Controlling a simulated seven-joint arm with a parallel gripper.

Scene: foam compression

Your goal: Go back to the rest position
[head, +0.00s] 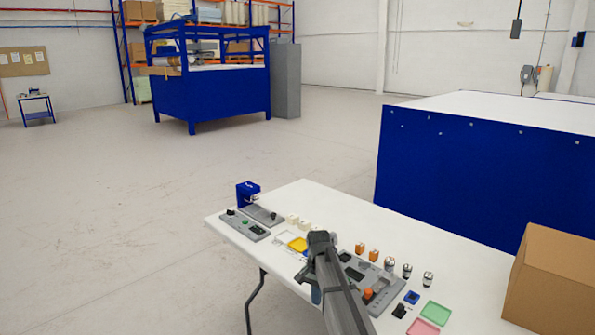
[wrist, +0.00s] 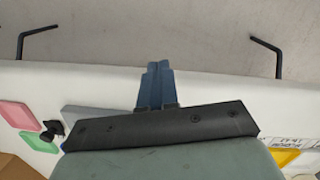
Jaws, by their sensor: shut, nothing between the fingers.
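My arm reaches up over the white table (head: 222,223) from the bottom of the head view. My gripper (head: 316,295) hangs down near the table's front edge, partly hidden by the arm. In the wrist view its blue fingers (wrist: 155,86) are together and hold nothing. They show against the table edge and the floor. A grey station (head: 384,285) with dark and orange parts sits just right of the arm.
A yellow tray (head: 298,244) and a blue press-like device (head: 247,192) are to the left. Orange and metal-topped pieces (head: 374,255), a green tray (head: 436,313) and a pink tray (head: 423,328) are to the right. A cardboard box (head: 550,280) stands at the right end.

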